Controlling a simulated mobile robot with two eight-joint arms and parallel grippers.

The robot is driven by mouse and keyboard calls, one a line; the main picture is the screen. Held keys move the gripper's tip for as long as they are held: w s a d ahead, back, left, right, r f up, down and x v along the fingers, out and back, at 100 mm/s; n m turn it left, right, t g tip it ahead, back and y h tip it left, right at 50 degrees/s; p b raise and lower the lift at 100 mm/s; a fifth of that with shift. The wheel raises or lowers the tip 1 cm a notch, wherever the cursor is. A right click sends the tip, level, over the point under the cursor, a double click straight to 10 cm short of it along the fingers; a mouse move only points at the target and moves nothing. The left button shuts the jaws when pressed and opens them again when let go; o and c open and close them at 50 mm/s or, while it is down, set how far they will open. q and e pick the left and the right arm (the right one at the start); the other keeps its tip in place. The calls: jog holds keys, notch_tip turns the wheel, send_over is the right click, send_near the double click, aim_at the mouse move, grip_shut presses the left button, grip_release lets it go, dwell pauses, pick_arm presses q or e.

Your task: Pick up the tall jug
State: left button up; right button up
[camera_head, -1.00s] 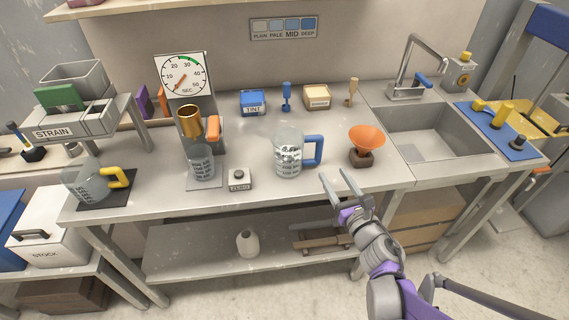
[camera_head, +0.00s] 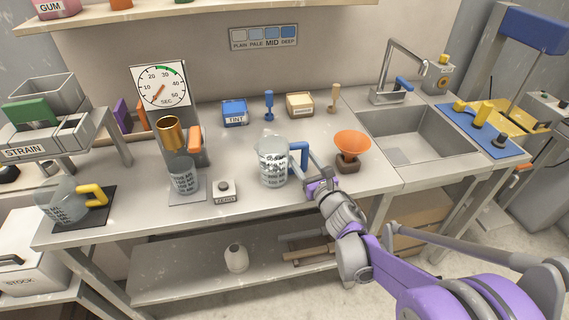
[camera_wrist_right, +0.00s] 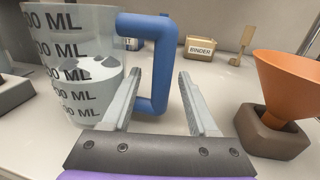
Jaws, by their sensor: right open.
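The tall jug (camera_head: 272,162) is clear with dark volume marks and a blue handle (camera_head: 298,155). It stands upright on the bench, and the right wrist view shows its marked wall (camera_wrist_right: 75,65) at the left. My right gripper (camera_head: 309,168) is open at the handle side of the jug. In the right wrist view the upright bar of the blue handle (camera_wrist_right: 161,65) shows between the two fingers of my right gripper (camera_wrist_right: 162,75), with nothing gripped. I cannot tell whether a finger touches the handle. My left gripper is not in view.
An orange funnel (camera_head: 352,143) on a brown block (camera_head: 347,163) stands close to the right of my gripper. A zero button box (camera_head: 224,190) and a small beaker (camera_head: 183,177) stand left of the jug. A yellow-handled jug (camera_head: 62,203) is farther left. The sink (camera_head: 408,137) is right.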

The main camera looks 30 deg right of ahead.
jog(key=shift+c, duration=0.3)
grip_shut()
dwell(1.1)
